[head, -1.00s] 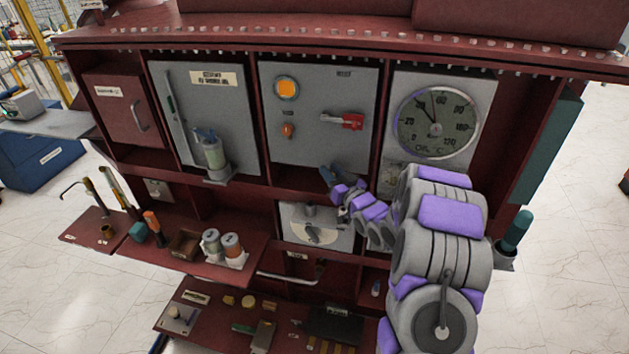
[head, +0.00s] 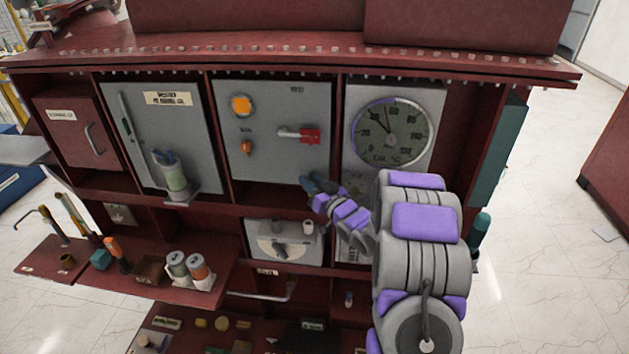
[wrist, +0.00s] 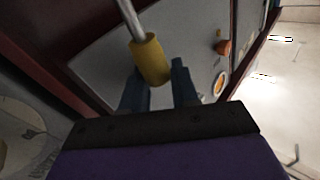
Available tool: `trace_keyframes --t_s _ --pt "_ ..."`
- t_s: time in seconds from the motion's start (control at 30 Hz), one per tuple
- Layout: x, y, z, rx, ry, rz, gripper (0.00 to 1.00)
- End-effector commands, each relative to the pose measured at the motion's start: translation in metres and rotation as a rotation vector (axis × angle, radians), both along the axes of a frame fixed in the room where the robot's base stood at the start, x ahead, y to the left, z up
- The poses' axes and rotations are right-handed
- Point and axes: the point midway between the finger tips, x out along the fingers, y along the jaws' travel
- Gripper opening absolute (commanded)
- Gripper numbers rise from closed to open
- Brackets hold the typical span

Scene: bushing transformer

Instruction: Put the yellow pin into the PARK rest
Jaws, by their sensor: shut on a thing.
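The yellow pin (wrist: 150,60) shows in the wrist view as a yellow cylinder with a silver rod running up and left from it. My gripper (wrist: 160,82) has its two dark blue fingers at the yellow part, shut on it. In the head view my gripper (head: 312,183) is in front of the lower right part of the grey panel with the red handle (head: 298,134). The pin cannot be made out in the head view. No PARK label is legible, so I cannot tell which fixture is the PARK rest.
A grey box with a dial (head: 282,242) sits below my gripper. A round gauge (head: 389,133) is to the right. Two canisters (head: 188,268) stand on the left shelf. A bar handle (head: 262,294) juts out below. Free floor lies right of the cabinet.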

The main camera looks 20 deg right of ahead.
Motion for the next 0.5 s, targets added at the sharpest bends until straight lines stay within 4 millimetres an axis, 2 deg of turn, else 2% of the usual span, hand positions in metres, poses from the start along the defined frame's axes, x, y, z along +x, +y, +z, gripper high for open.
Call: trace_keyframes --t_s 0.13,0.5 --pt "0.0 0.002 -0.009 0.0 0.0 0.002 0.0" --pt "0.0 -0.013 -0.044 0.013 -0.002 0.001 0.0"
